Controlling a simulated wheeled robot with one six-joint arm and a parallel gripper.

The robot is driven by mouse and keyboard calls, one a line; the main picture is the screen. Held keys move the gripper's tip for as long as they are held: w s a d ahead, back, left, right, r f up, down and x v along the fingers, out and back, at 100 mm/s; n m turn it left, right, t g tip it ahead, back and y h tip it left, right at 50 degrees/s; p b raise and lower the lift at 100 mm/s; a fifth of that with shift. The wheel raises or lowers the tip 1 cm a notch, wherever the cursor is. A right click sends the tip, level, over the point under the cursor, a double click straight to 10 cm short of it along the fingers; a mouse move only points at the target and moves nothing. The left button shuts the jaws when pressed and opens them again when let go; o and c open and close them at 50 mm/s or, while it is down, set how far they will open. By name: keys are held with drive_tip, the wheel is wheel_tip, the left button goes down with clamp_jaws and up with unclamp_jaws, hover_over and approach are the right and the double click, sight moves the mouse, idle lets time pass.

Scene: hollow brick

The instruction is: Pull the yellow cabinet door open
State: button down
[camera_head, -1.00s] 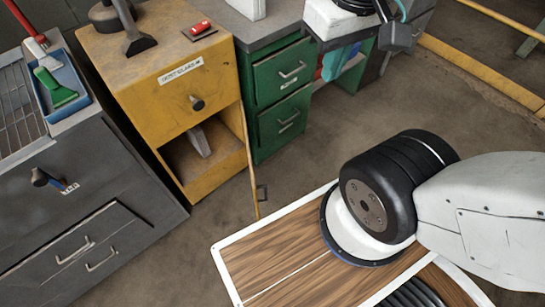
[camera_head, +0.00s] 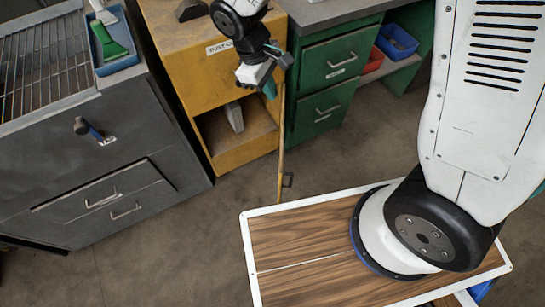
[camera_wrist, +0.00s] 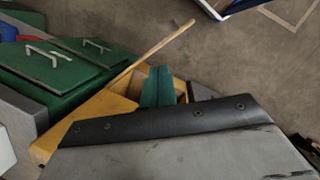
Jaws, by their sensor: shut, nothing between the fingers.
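The yellow cabinet (camera_head: 245,150) stands at the back, with a labelled drawer front above an open compartment. Its door (camera_head: 281,150) juts out toward me from the right side, seen nearly edge-on, with a dark handle (camera_head: 288,180) on its right face. In the wrist view the door's top edge (camera_wrist: 165,42) runs as a thin yellow strip. My gripper (camera_head: 270,88) has teal fingers, shut and empty, in front of the cabinet's upper right, close to the door's top inner end. The fingers also show in the wrist view (camera_wrist: 158,86). Whether they touch the door I cannot tell.
A green drawer cabinet (camera_head: 330,60) stands right of the door. A grey drawer cabinet (camera_head: 70,170) with a blue tray (camera_head: 110,45) on top stands at left. Bare floor (camera_head: 345,170) lies in front of the green cabinet.

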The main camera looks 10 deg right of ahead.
drive_tip(key=s+a+f+n+h, duration=0.15)
drive_tip(key=a+f, duration=0.25)
drive_tip(key=f, duration=0.5)
drive_tip(key=s+a+f+n, duration=0.1)
drive_tip(key=a+f+n, duration=0.25)
drive_tip(key=f, duration=0.45)
drive_tip(key=s+d+f, duration=0.2)
drive_tip(key=d+f, duration=0.5)
drive_tip(key=f, duration=0.2)
drive_tip(key=shift+s+f, duration=0.15)
drive_tip(key=shift+f, duration=0.1)
drive_tip(key=shift+d, duration=0.15)
